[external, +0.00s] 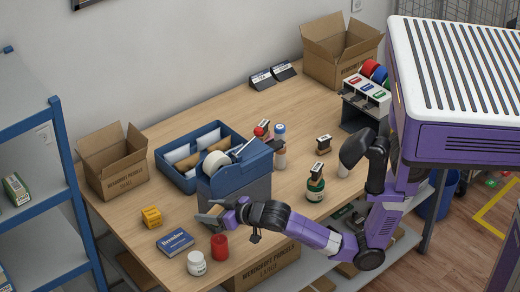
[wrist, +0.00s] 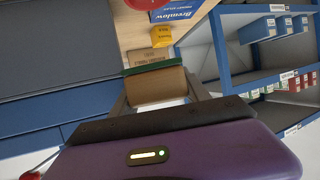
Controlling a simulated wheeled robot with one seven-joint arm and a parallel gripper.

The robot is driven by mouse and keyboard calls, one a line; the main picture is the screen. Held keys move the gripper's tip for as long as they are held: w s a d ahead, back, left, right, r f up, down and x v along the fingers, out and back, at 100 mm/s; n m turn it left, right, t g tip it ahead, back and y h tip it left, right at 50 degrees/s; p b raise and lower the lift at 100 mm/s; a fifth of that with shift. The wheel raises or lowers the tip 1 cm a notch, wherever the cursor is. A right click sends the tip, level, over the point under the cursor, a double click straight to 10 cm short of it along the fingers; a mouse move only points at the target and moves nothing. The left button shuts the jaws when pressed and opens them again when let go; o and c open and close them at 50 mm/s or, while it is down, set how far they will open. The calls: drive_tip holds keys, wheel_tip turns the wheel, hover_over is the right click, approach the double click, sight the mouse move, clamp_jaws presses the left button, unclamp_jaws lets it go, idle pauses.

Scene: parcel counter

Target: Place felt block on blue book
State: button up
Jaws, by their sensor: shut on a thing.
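The blue book (external: 175,242) lies flat near the table's front left corner. It also shows at the top of the wrist view (wrist: 178,15). My gripper (external: 210,216) is above the table, to the right of the book and apart from it. In the wrist view, my gripper (wrist: 157,98) is shut on the felt block (wrist: 155,90), a tan block with a green edge. In the external view the block is hidden or too small to make out. The book's top looks bare.
A yellow box (external: 151,217) lies behind the book. A red cylinder (external: 220,247) and a white jar (external: 196,263) stand in front and to its right. A large blue dispenser (external: 232,178) rises behind my gripper. An open cardboard box (external: 112,165) stands at the back left.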

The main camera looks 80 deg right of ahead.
drive_tip(key=w+r+m+h+b, duration=0.2)
drive_tip(key=w, duration=0.6)
wheel_tip(320, 180, up, 6)
drive_tip(key=m+g+h+b, duration=0.1)
drive_tip(key=m+g+b, duration=0.1)
drive_tip(key=g, duration=0.1)
hover_over(168, 245)
drive_tip(key=shift+t+h, duration=0.3)
wheel_tip(168, 245, down, 19)
drive_tip(key=shift+f+p, duration=0.1)
drive_tip(key=shift+p, duration=0.5)
drive_tip(key=shift+f, duration=0.2)
drive_tip(key=o, duration=1.4)
drive_tip(key=shift+r, duration=0.15)
